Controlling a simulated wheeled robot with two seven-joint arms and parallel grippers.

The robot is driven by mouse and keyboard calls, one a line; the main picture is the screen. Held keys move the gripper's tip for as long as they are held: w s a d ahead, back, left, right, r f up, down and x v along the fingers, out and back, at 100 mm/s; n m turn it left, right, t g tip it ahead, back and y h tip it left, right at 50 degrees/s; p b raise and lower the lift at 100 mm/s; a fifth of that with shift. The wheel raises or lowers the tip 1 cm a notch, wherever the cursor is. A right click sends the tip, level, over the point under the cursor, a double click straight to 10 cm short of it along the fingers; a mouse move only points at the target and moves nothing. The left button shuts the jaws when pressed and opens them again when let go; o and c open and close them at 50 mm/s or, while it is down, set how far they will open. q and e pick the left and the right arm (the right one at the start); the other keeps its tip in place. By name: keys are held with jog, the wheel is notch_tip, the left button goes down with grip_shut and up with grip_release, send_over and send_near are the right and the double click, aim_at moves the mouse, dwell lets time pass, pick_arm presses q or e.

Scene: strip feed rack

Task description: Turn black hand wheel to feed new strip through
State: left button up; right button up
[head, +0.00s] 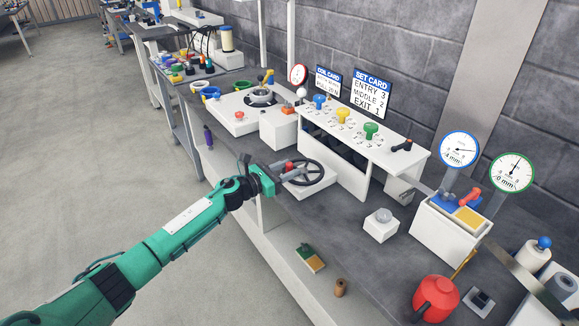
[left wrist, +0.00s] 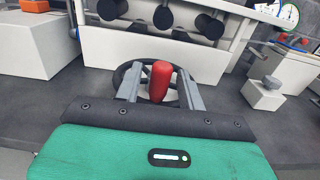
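The black hand wheel (head: 312,176) lies on a white base at the front of the bench, before the white roller rack (head: 350,151). A red handle (head: 289,165) stands up from its rim on the side nearest my left gripper. In the left wrist view the red handle (left wrist: 160,80) stands between the two grey fingers of my left gripper (left wrist: 158,92), with a gap on each side. The wheel rim (left wrist: 130,70) shows behind the fingers. My left gripper also shows in the head view (head: 275,174), at the wheel's left edge. My right gripper is in neither view.
The rack carries blue, yellow and green knobs (head: 343,117). A SET CARD (head: 371,94) hangs on the wall behind. A white block (head: 380,225), two dials and a red can (head: 435,298) are to the right. A white reel unit (head: 235,110) stands left of the wheel.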

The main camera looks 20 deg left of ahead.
pick_arm(q)
jog(key=shift+w+d, duration=0.3)
jog(key=shift+w, duration=0.1)
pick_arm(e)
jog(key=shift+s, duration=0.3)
pick_arm(q)
grip_shut()
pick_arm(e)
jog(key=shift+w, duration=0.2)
pick_arm(q)
jog(key=shift+d, duration=0.1)
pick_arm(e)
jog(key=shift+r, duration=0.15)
